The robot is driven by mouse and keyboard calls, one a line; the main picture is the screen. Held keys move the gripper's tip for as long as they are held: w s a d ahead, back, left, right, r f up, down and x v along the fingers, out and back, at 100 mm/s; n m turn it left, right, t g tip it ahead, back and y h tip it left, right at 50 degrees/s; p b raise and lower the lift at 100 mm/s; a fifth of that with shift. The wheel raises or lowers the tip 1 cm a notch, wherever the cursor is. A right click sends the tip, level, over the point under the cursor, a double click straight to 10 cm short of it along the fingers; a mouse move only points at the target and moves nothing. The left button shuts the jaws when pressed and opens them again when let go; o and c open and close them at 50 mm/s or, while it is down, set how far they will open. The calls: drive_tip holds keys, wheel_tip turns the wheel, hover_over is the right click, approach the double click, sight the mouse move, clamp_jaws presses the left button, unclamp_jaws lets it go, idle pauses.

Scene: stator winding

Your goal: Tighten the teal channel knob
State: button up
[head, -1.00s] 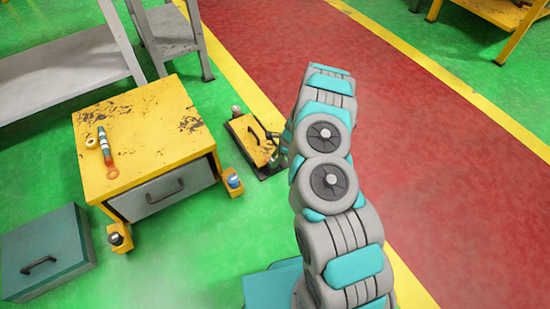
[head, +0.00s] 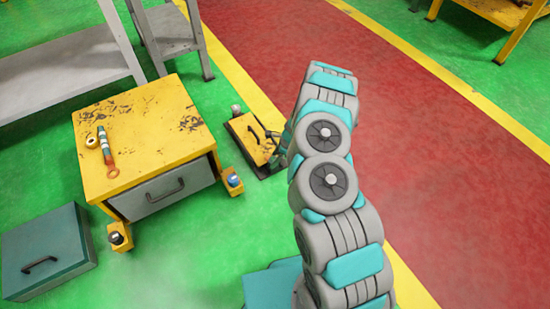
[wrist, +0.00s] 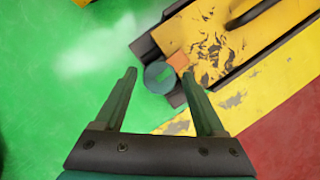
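A round teal knob (wrist: 159,77) shows in the wrist view at the corner of a dark base, beside a small orange block (wrist: 178,60). My gripper (wrist: 158,73) is open, with one finger on either side of the knob in the picture. I cannot tell how far the fingertips stand above it, and no contact shows. In the head view my gripper (head: 280,148) is small and partly hidden by my arm, beside the yellow plate (head: 245,138). The teal knob cannot be made out there.
The yellow plate carries a black handle (wrist: 252,12). A grey knob (head: 236,109) stands at its far corner. A teal box (head: 45,250) lies on the green floor.

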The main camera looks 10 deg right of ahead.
drive_tip(key=shift+o, duration=0.7)
drive_tip(key=v, duration=0.7)
drive_tip(key=shift+d+r+p, duration=0.2)
drive_tip(key=shift+r+p, duration=0.1)
drive_tip(key=shift+p, duration=0.15)
